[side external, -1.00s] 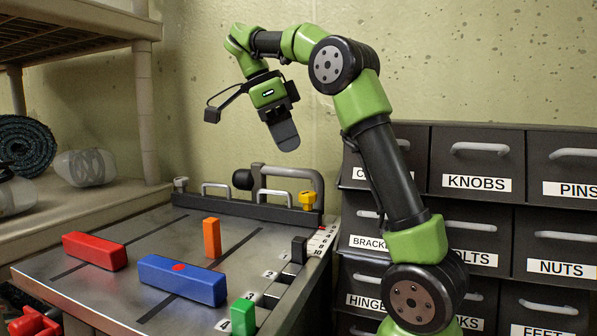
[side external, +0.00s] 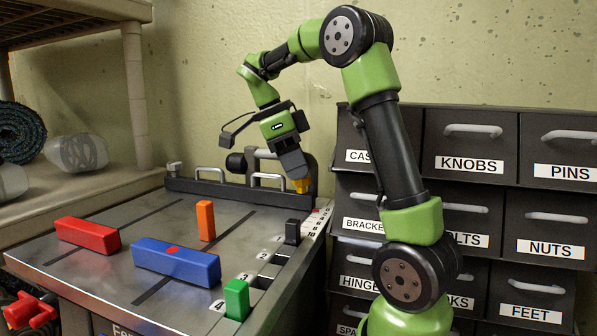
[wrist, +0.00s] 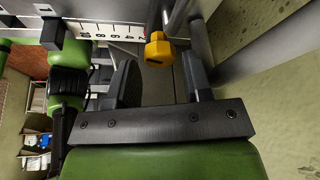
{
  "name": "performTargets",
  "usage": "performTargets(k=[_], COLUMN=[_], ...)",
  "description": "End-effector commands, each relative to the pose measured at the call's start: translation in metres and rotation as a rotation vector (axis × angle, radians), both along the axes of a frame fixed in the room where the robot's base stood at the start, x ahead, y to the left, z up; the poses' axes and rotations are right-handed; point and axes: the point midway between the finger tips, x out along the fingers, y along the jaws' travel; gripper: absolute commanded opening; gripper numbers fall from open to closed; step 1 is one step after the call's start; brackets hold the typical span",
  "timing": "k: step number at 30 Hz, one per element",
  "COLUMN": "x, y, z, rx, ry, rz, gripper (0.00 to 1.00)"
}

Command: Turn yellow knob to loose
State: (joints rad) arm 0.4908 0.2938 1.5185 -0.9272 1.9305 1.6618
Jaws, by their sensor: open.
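The yellow knob (side external: 302,185) sits at the right end of the dark rail at the back of the metal table. In the side view my gripper (side external: 297,174) is right at the knob, pointing down, and its fingers partly hide it. In the wrist view the knob (wrist: 159,48) is a faceted yellow piece just beyond the fingertips, in line with the gap between them. My gripper (wrist: 160,72) is open, with one finger on each side of that gap. I cannot tell whether either finger touches the knob.
A numbered scale (side external: 316,222) and black slider (side external: 292,232) lie near the knob. Red (side external: 88,236), blue (side external: 176,261), orange (side external: 206,220) and green (side external: 237,299) blocks stand on the table. A drawer cabinet (side external: 470,185) is at right. A grey bent bar (side external: 312,165) rises behind the knob.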

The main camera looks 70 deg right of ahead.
Motion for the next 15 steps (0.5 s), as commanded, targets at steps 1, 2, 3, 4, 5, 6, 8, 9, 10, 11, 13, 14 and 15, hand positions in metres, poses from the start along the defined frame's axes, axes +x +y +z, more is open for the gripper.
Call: performTargets(k=[1,2,3,4,5,6,8,9,10,11,13,14,15], x=[-0.002,-0.003,-0.004,-0.005,-0.005,-0.006,-0.006,-0.006,-0.006,-0.006,-0.006,-0.006,-0.006], y=[-0.001,-0.001,-0.002,-0.002,-0.002,-0.002,-0.003,-0.003,-0.003,-0.003,-0.003,-0.003,-0.003], z=[-0.005,-0.007,-0.010,-0.012,-0.013,-0.014,-0.016,-0.016,-0.016,-0.016,-0.016,-0.016,-0.016], rx=[0.001,0.001,0.001,0.001,0.000,0.000,0.000,0.000,0.000,0.000,-0.001,-0.001,-0.001], ry=[0.003,0.003,0.001,0.001,0.001,0.001,0.000,-0.001,-0.001,-0.001,-0.001,-0.001,-0.001], rz=[-0.001,-0.001,-0.002,-0.002,-0.001,-0.001,-0.001,-0.001,-0.001,-0.001,-0.001,-0.001,-0.001], gripper=[0.46,0.46,0.46,0.46,0.46,0.46,0.46,0.46,0.46,0.46,0.46,0.46,0.46])
